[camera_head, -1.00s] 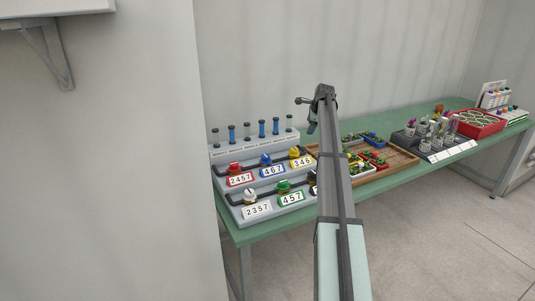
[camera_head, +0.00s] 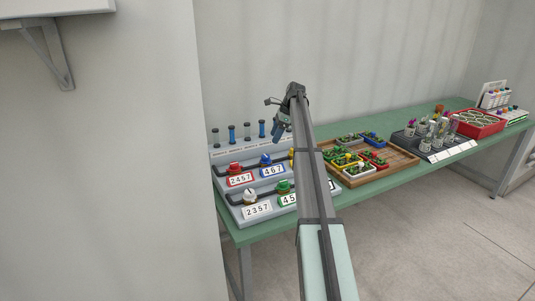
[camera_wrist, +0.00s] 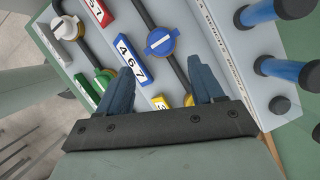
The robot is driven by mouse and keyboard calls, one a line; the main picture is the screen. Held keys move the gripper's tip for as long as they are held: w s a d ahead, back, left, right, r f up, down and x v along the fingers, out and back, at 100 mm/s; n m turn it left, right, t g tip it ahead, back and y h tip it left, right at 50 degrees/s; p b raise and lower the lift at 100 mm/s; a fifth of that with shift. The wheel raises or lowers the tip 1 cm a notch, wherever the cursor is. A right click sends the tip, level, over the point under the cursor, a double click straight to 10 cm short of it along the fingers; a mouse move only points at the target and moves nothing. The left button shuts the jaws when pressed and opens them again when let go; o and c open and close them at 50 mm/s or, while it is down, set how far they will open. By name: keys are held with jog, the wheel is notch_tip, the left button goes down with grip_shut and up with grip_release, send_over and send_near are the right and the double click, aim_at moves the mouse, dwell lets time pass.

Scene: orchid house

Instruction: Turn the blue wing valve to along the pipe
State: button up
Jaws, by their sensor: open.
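The blue wing valve (camera_head: 266,159) sits on the upper pipe of the grey valve panel (camera_head: 222,152), above the label 467. In the wrist view the blue valve (camera_wrist: 160,42) has a yellow base, and its pale wing line appears to lie across the dark pipe (camera_wrist: 178,72). My gripper (camera_head: 277,138) is above the panel in the head view. In the wrist view my gripper's fingers (camera_wrist: 160,78) are spread apart and empty, with the blue valve just beyond and between the tips. They look apart from it.
The red valve (camera_head: 235,168), white valve (camera_head: 250,196) and green valve (camera_head: 284,187) stand nearby on the panel. Blue-filled tubes (camera_head: 232,134) rise behind. A wooden tray (camera_head: 405,159) of small planters lies right. My arm hides the panel's right part.

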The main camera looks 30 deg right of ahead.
aim_at(266, 155)
jog(key=x, duration=1)
jog(key=shift+d, duration=0.1)
jog(key=shift+c, duration=0.3)
jog(key=c, duration=1)
jog(key=n, duration=0.2)
jog(key=n+g, duration=0.2)
jog(key=n, duration=0.1)
jog(key=shift+w+d+n, duration=0.1)
jog(key=shift+w+n, duration=0.2)
jog(key=n+g, duration=0.1)
jog(key=n, duration=0.2)
jog(key=n+g, duration=0.1)
jog(key=n, duration=0.1)
jog(key=shift+w+n+h, duration=0.15)
jog(key=shift+n+h, duration=0.15)
jog(key=shift+n, duration=0.1)
jog(key=shift+n+g, duration=0.3)
